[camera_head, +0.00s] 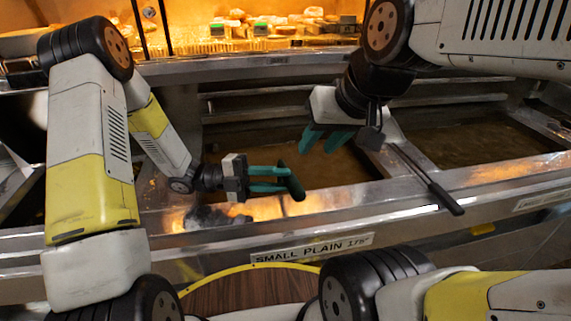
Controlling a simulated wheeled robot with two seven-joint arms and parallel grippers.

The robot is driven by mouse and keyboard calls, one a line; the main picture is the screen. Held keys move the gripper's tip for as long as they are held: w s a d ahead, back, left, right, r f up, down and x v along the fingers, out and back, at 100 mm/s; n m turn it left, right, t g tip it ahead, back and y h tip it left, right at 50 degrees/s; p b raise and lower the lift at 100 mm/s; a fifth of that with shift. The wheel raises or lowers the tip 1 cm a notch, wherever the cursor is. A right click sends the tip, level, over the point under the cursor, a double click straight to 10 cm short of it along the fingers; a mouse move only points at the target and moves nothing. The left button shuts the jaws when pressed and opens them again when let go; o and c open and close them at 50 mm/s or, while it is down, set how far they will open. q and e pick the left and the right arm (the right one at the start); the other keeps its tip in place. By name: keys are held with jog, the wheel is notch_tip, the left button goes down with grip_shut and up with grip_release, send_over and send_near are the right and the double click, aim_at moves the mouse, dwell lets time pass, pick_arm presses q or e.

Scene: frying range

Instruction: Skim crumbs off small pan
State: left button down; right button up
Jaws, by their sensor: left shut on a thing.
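My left gripper (282,180) is over the front part of this pan, shut on a short dark handle (297,188). What the handle belongs to is not clear. My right gripper (327,139) is above the pan, farther back, with its teal fingers apart and nothing visible between them. A thin dark rod with a black grip (446,199) slants from beside the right gripper to the front rim. Crumbs cannot be made out in the oil.
A dark grey lump (212,217) is on the shiny front ledge. Another oil well (470,143) is at the right, past a metal divider. A lit shelf of food (285,30) is at the back. A round wooden top with a yellow edge (250,290) is in front.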

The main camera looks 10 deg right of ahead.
pick_arm(q)
jog(key=a, duration=1.2)
notch_tip(320, 180, up, 14)
jog(key=shift+s, duration=0.25)
dwell(0.7)
